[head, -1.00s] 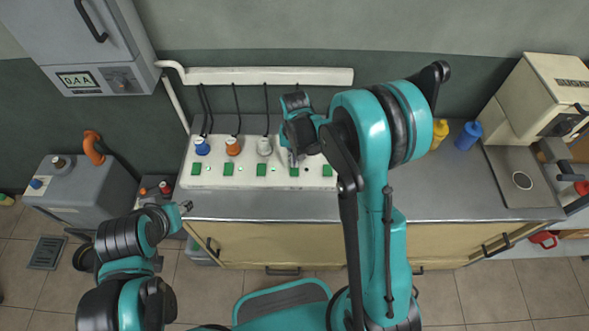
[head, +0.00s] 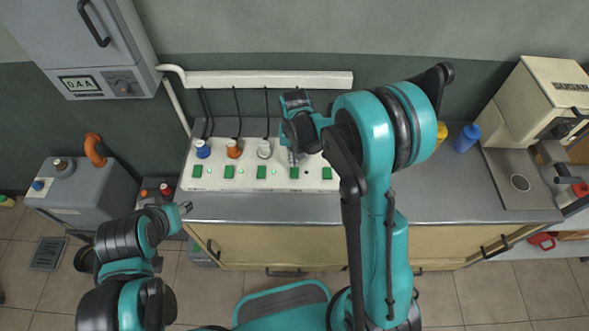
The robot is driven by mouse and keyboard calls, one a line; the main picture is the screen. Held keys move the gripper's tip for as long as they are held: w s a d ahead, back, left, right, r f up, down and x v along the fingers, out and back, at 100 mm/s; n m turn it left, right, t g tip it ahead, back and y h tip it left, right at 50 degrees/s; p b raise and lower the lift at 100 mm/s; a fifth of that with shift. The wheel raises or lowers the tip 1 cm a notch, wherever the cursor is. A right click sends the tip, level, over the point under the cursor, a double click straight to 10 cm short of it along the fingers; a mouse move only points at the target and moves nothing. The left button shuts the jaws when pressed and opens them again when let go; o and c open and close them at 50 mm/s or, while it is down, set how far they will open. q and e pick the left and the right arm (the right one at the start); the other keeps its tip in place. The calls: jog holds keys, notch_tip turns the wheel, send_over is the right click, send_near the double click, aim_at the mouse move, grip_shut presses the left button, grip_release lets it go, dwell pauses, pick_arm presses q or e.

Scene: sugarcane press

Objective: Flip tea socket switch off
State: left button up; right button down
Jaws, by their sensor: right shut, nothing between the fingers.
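A white socket strip (head: 212,182) lies on the metal counter, with a row of several green switches along its front. Blue, orange and white plugs with black cords stand in its left part. My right gripper (head: 292,158) is shut and empty, pointing down over the right part of the strip, just behind a green switch (head: 295,173). Whether it touches that switch cannot be told. The gripper and arm hide the sockets there. Another green switch (head: 327,173) shows to its right. My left gripper (head: 184,208) is low at the left, in front of the counter, its fingers unclear.
A blue cup (head: 466,138) and a yellow bottle (head: 441,133) stand on the counter right of my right arm. A cream press machine (head: 535,100) is at the far right. A grey box with a meter (head: 81,83) hangs upper left. The counter (head: 440,190) is clear between.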

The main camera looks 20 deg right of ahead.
aim_at(295, 170)
jog(key=shift+r+p, duration=1.25)
jog(key=shift+r, duration=0.95)
jog(key=s+d+r+n+t+b, duration=0.1)
jog(key=s+r+t+b, duration=0.1)
jog(key=s+r, duration=0.3)
jog(key=s+d+r+n+t+b, duration=0.1)
jog(key=s+r+t, duration=0.4)
jog(key=s, duration=0.7)
jog(key=shift+d+r+n+b, duration=0.15)
jog(key=shift+d+n+b, duration=0.35)
jog(key=shift+b, duration=0.5)
jog(key=shift+a, duration=0.1)
